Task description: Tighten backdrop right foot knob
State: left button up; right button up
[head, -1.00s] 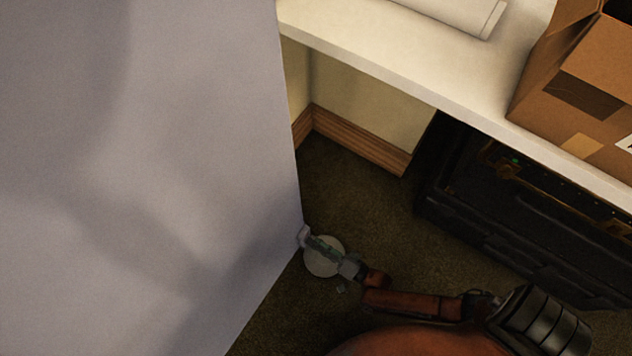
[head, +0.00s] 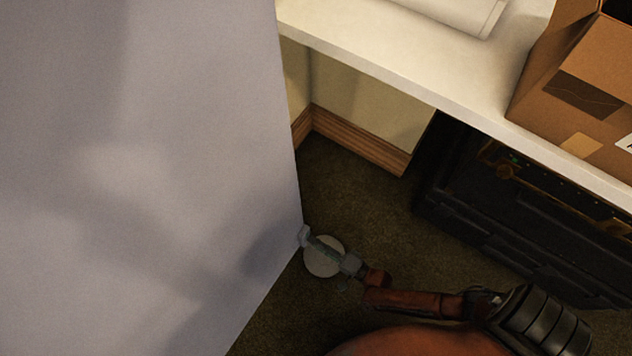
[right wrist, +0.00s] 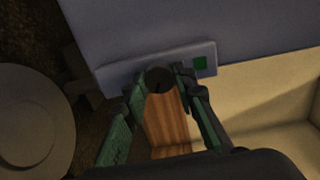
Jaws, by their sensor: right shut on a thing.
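The backdrop (head: 150,170) is a large grey-lilac panel filling the left of the head view. Its right foot (right wrist: 110,75) is a pale bar along the panel's bottom edge, with a small green square (right wrist: 201,63) at one end. The dark round knob (right wrist: 160,79) sits on this foot. My right gripper (right wrist: 158,90) is shut on the knob, one finger at each side of it. In the head view my right gripper (head: 312,240) reaches the panel's lower right corner, where the knob is too small to make out. My left gripper is not in view.
A pale round disc (head: 324,257) lies on the dark carpet under my right gripper; it also shows in the right wrist view (right wrist: 30,130). A white counter (head: 400,50) bears a cardboard box (head: 570,90). A black case (head: 520,220) stands below it.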

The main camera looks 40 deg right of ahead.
jog(key=shift+d, duration=0.1)
jog(key=o, duration=1.2)
jog(key=shift+c, duration=0.2)
jog(key=v, duration=1.2)
